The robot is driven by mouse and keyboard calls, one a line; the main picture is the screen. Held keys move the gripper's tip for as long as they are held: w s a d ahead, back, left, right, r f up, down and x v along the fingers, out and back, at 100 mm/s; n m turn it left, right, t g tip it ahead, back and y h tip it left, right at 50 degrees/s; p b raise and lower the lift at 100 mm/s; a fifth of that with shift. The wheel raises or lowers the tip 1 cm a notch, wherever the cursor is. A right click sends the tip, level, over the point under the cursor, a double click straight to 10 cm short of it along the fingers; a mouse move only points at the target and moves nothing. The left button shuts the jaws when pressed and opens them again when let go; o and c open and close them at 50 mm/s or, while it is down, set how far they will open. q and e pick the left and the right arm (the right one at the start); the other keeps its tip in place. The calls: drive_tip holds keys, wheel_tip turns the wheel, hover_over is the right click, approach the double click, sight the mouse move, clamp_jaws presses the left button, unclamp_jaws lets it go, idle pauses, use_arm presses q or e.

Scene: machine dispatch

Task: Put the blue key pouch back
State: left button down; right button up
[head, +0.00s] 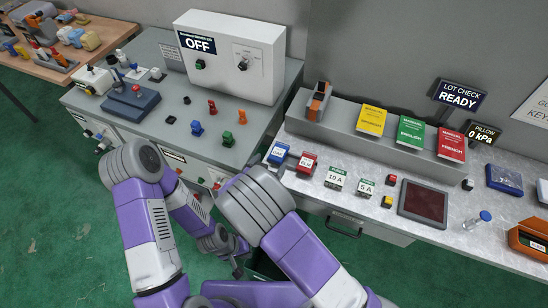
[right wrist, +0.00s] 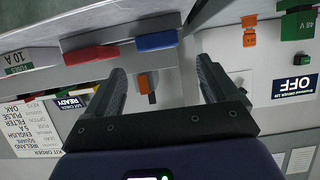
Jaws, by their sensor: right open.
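A small blue item with a white label (head: 278,153) sits at the left end of the grey counter, beside a similar red one (head: 306,162). The blue one also shows in the right wrist view (right wrist: 156,41). A dark blue flat case (head: 505,178) lies farther right on the counter. I cannot tell which of these is the key pouch. My right gripper (right wrist: 163,85) is open and empty, its fingers apart below the blue item in the wrist picture; my arm hides it in the head view. My left gripper (head: 238,267) hangs low before the cabinets; its jaws are unclear.
White 10 A (head: 335,177) and 5 A (head: 367,187) blocks continue the front row. An orange open container (head: 530,238) is at the right. Yellow, green and red manuals lie on the raised shelf (head: 345,125). The OFF control box (head: 230,55) stands at left.

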drive_tip(key=v, duration=0.7)
idle(0.4)
